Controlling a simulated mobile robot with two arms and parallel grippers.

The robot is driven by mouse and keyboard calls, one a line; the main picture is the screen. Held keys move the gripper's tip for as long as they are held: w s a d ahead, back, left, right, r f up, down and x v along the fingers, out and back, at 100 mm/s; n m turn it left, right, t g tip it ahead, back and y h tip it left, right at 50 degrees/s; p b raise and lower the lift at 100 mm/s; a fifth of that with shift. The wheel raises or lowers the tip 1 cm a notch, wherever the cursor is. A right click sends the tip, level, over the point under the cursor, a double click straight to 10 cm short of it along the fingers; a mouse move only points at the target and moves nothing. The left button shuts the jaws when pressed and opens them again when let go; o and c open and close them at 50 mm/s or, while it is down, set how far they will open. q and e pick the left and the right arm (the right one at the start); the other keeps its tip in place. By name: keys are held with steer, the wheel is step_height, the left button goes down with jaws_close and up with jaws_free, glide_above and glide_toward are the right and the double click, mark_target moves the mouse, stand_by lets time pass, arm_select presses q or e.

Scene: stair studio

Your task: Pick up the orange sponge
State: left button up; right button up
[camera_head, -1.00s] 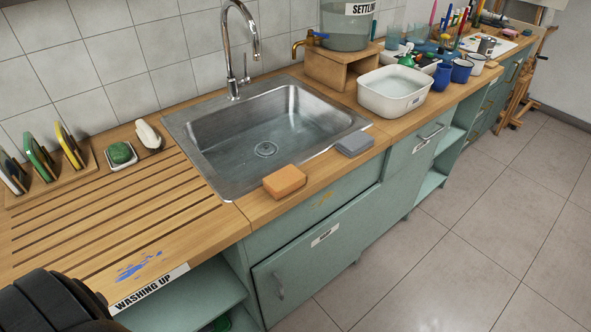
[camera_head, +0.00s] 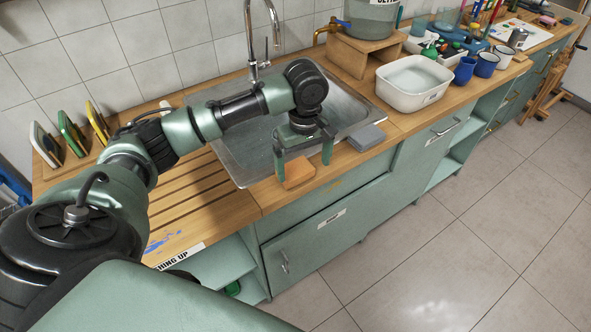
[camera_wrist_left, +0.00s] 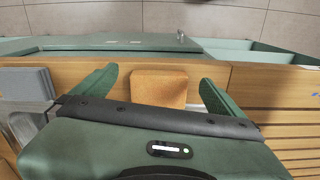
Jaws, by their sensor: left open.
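The orange sponge (camera_head: 297,174) lies on the wooden counter edge in front of the sink. My left gripper (camera_head: 304,167) is open above it, fingers pointing down. In the left wrist view the sponge (camera_wrist_left: 159,88) shows between the two spread green fingers (camera_wrist_left: 158,86), with a gap on each side. The near part of the sponge is hidden behind the gripper body there. My right gripper is not in view.
The metal sink (camera_head: 350,104) is behind. A white basin (camera_head: 413,91) stands farther right. The tap (camera_head: 251,45) rises behind my left arm. The slotted drainboard (camera_head: 213,190) is on the left.

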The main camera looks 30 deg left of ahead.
mark_target(299, 173)
arm_select(q)
steer(key=shift+w+a+r+n, duration=0.2)
steer(key=shift+a+r+n, duration=0.2)
steer(key=shift+a, duration=0.15)
steer(key=shift+w+a+r+n, duration=0.15)
steer(key=shift+a+r+n, duration=0.25)
steer(key=shift+a, duration=0.15)
step_height(299, 173, down, 8)
steer(key=shift+w+r+p, duration=0.15)
steer(key=shift+r+p, duration=0.1)
steer(key=shift+p, duration=0.6)
steer(key=c, duration=1.1)
steer(key=shift+c, duration=0.2)
steer(key=shift+r, duration=0.1)
steer(key=shift+r, duration=0.55)
step_height(299, 173, up, 19)
steer(key=b, duration=0.1)
steer(key=shift+b, duration=0.3)
